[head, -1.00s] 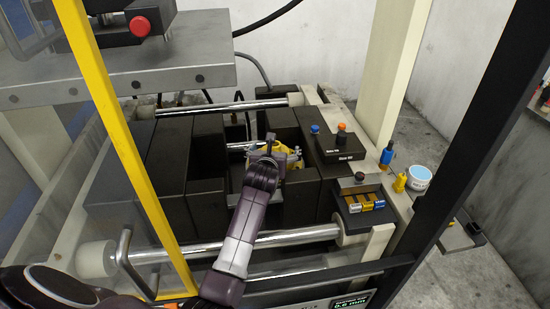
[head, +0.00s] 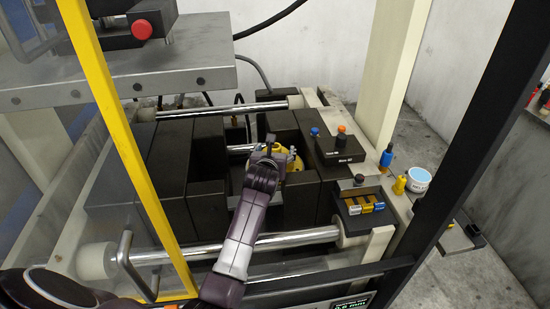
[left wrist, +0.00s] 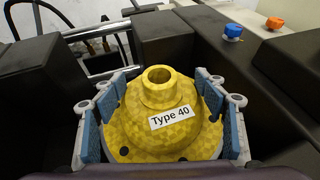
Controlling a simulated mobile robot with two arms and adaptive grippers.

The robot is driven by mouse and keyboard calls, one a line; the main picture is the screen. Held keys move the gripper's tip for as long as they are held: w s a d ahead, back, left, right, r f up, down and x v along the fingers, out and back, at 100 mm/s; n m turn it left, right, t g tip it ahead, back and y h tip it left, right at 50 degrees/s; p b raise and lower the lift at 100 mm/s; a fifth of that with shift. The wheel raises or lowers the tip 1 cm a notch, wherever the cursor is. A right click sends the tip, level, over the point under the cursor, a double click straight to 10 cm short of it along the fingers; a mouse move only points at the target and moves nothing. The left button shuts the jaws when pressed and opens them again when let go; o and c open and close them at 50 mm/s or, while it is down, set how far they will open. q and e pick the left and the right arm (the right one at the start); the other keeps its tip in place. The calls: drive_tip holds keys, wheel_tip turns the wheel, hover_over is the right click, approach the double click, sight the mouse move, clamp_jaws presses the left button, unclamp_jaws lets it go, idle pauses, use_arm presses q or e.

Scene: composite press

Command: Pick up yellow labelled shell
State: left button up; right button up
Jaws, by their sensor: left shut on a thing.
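The yellow shell (head: 292,163) is in the gap between the dark blocks of the press. In the left wrist view the shell (left wrist: 160,92) shows a round dome with a hollow neck, a wide flange with holes, and a white "Type 40" label. My left gripper (head: 271,156) is over it in the head view. In the left wrist view my left gripper (left wrist: 161,115) has its blue-padded fingers on both sides of the dome, shut on it. The shell's underside is hidden, so I cannot tell whether it touches what is below. My right gripper is not in view.
Dark blocks (head: 208,190) and steel bars (head: 290,238) surround the gap closely. A control box with blue and orange knobs (head: 341,149) is at its right. A yellow guard post (head: 120,140) stands at left. A white tub (head: 418,180) sits on the right ledge.

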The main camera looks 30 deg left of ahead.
use_arm(q)
drive_tip(key=shift+f, duration=0.35)
